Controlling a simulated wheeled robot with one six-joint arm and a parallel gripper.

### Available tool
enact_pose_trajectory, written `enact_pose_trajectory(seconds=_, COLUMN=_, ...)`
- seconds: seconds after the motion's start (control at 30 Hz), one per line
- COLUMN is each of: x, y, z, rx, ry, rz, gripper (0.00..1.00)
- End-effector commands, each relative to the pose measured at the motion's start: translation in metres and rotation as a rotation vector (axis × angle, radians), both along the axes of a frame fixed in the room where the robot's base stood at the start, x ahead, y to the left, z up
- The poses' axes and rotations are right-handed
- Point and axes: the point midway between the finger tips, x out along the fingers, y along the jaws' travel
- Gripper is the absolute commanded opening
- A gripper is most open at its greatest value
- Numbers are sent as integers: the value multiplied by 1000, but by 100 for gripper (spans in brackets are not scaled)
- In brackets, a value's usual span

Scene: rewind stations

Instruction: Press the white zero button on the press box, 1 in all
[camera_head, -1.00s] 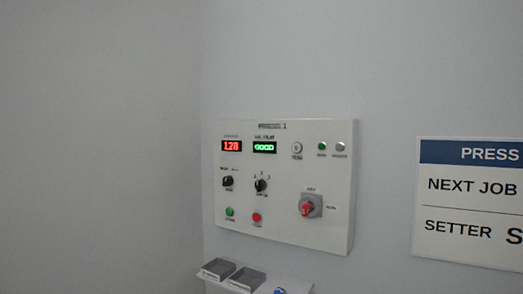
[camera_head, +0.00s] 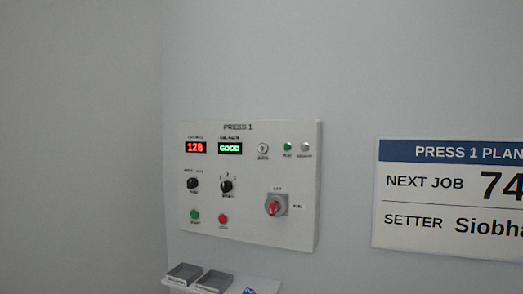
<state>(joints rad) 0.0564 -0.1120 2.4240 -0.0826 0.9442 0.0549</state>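The press box (camera_head: 250,230) is a white panel on the grey wall, labelled PRESS 1, left of centre in the head view. The white zero button (camera_head: 263,149) is a small round button in its upper row, right of the green display (camera_head: 230,148) reading GOOD. The red display (camera_head: 196,148) reads 128. My gripper is not in the frame.
Below is a shelf with grey trays (camera_head: 214,281). A sign (camera_head: 450,190) hangs right.

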Motion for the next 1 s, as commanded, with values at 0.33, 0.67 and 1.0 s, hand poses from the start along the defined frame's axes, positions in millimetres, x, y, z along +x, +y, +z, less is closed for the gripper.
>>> enact_pose_trajectory(seconds=0.33, x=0, y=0, z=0, rx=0, ry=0, rz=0, gripper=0)
enact_pose_trajectory(seconds=0.67, x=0, y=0, z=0, rx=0, ry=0, rz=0, gripper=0)
enact_pose_trajectory(seconds=1.0, x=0, y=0, z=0, rx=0, ry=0, rz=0, gripper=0)
